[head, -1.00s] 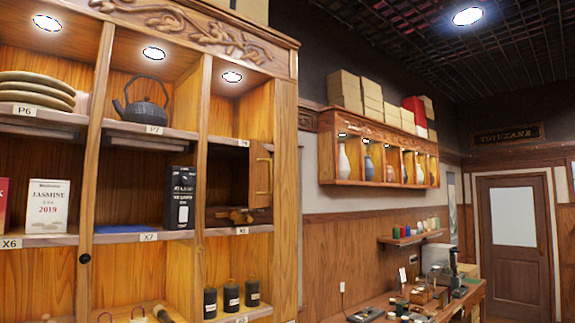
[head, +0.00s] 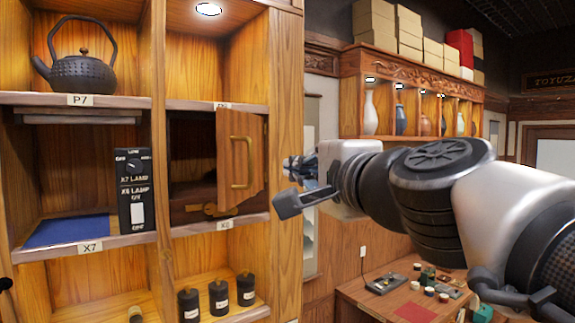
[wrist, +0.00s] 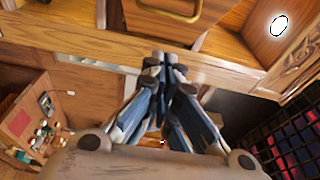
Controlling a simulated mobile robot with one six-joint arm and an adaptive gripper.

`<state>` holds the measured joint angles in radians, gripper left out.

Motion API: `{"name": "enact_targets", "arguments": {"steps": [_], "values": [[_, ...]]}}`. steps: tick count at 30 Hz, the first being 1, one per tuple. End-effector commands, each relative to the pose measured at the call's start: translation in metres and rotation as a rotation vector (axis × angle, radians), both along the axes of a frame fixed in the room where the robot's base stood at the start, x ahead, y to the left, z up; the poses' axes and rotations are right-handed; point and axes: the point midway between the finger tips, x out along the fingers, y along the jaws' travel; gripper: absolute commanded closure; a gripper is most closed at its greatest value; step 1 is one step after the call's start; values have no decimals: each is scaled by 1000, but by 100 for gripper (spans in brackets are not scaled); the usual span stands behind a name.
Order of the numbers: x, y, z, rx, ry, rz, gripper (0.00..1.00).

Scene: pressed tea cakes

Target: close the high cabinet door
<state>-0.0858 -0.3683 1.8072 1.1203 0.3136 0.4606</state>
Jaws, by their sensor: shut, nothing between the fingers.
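The high cabinet door (head: 242,165) is a small wooden door with a brass handle (head: 240,163), hinged on the right side of its compartment. It stands open, swung outward, and the dark compartment interior (head: 193,180) shows to its left. In the wrist view part of the door (wrist: 180,12) shows at the top with its brass handle. My gripper (wrist: 164,62) is shut and empty, pointing toward the door and apart from it. In the head view my gripper (head: 290,185) is to the right of the door, in front of the cabinet's right edge.
A black switch box (head: 133,190) stands left of the compartment on the shelf with a blue mat (head: 68,230). A black teapot (head: 82,72) sits above. Several black canisters (head: 219,299) stand below. A workbench (head: 350,292) is at the lower right.

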Motion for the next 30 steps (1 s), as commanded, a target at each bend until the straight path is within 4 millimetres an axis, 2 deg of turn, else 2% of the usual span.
{"name": "enact_targets", "arguments": {"steps": [3, 9, 12, 16, 30], "values": [[27, 11, -2, -1, 5, 2, 100], [61, 29, -1, -2, 3, 4, 100], [65, 44, 0, -3, 3, 4, 100], [71, 54, -1, -4, 2, 2, 100], [73, 59, -2, -4, 1, -1, 100]]}}
